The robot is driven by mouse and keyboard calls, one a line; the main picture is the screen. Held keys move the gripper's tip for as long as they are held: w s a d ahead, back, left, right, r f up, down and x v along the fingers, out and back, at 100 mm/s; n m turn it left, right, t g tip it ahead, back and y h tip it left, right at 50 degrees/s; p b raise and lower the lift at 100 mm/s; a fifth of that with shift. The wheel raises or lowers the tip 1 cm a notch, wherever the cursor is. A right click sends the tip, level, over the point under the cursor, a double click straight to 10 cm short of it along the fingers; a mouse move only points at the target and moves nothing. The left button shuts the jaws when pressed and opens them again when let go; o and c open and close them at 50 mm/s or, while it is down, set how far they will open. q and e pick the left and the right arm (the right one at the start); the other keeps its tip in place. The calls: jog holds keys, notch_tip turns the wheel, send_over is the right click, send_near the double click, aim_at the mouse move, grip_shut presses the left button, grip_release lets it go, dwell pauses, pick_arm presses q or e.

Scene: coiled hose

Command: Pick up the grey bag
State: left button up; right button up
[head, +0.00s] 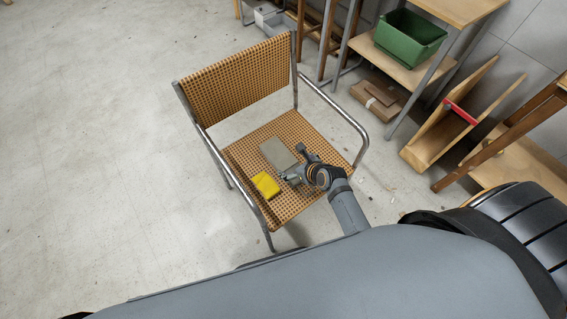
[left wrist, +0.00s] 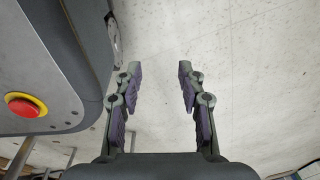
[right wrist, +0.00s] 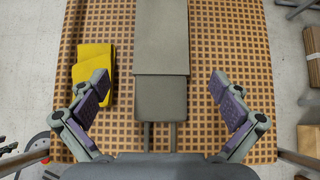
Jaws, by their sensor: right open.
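The grey bag (head: 278,153) lies flat on the woven seat of a chair (head: 246,160). In the right wrist view the bag (right wrist: 162,40) is a grey rectangle with a narrower part and two thin strips toward my gripper. My right gripper (head: 291,163) is open above the seat at the bag's near end. In the right wrist view its fingers (right wrist: 159,88) stand apart on either side of the bag's narrower part, with nothing held. My left gripper (left wrist: 159,70) is open and empty over bare floor, out of the head view.
A folded yellow cloth-like item (head: 266,185) lies on the seat left of the bag, close to my right gripper's left finger. The chair has metal armrests (head: 345,112) and a backrest (head: 236,77). A shelf with a green bin (head: 410,40) stands at the back right. Floor at left is clear.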

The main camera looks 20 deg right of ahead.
aim_at(285, 161)
jog(key=x, duration=0.3)
jog(key=shift+f+b, duration=0.1)
jog(key=shift+b, duration=0.25)
jog(key=b+x, duration=0.2)
jog(key=x, duration=0.3)
jog(key=shift+w+f, duration=0.1)
jog(key=shift+w, duration=0.1)
pick_arm(q)
jog(key=w, duration=0.6)
jog(key=shift+w+d, duration=0.2)
pick_arm(e)
jog(key=c, duration=1.2)
